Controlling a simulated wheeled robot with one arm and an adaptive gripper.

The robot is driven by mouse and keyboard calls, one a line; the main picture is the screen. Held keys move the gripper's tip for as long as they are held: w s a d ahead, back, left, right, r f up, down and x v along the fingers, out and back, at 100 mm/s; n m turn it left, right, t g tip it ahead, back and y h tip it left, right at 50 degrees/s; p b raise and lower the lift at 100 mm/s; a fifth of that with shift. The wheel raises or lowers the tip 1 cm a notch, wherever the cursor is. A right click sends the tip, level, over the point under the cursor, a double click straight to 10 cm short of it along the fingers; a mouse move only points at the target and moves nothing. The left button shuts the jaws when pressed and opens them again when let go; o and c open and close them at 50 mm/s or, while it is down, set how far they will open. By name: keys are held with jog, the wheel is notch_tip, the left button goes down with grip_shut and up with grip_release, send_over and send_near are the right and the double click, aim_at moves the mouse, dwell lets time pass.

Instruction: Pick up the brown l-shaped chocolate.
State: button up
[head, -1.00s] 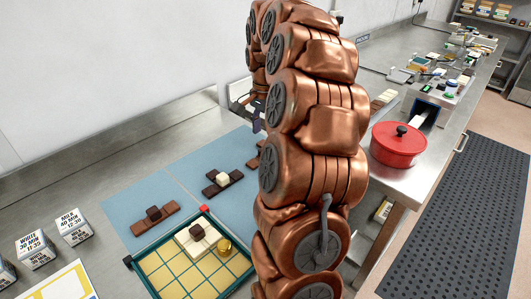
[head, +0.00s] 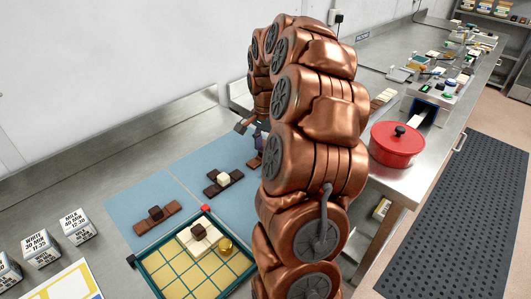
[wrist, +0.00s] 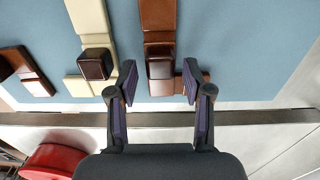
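In the wrist view, a brown chocolate (wrist: 158,18) lies on the blue mat, with a long bar, a short arm to the right and a raised darker block. It looks L-shaped. My gripper (wrist: 159,72) is open, its fingers on either side of the block and nothing gripped. I cannot tell whether either finger touches the short arm. In the head view my gripper (head: 249,128) shows beside my arm, above the mat (head: 190,165). A brown piece (head: 255,161) shows below it, partly hidden by my arm.
A cream piece with a dark block (wrist: 91,16) lies close left of my gripper, a brown piece (wrist: 32,68) further left.

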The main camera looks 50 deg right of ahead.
grip_shut()
jog(key=shift+r, duration=0.1)
dwell(0.3)
jog(key=shift+r+b, duration=0.6)
jog(key=shift+r, duration=0.9)
jog(key=shift+s+r, duration=0.1)
jog(key=shift+r, duration=0.05)
jog(key=s+a+b, duration=0.1)
jog(key=s+a, duration=0.2)
jog(key=s, duration=0.1)
jog(key=s+a+r+b, duration=0.1)
jog(key=s+a, duration=0.2)
jog(key=s, duration=0.1)
jog(key=s+a+b, duration=0.1)
jog(key=s+a, duration=0.3)
jog(key=shift+r, duration=0.3)
notch_tip(320, 180, up, 7)
jog(key=p, duration=0.1)
jog(key=shift+a, duration=0.1)
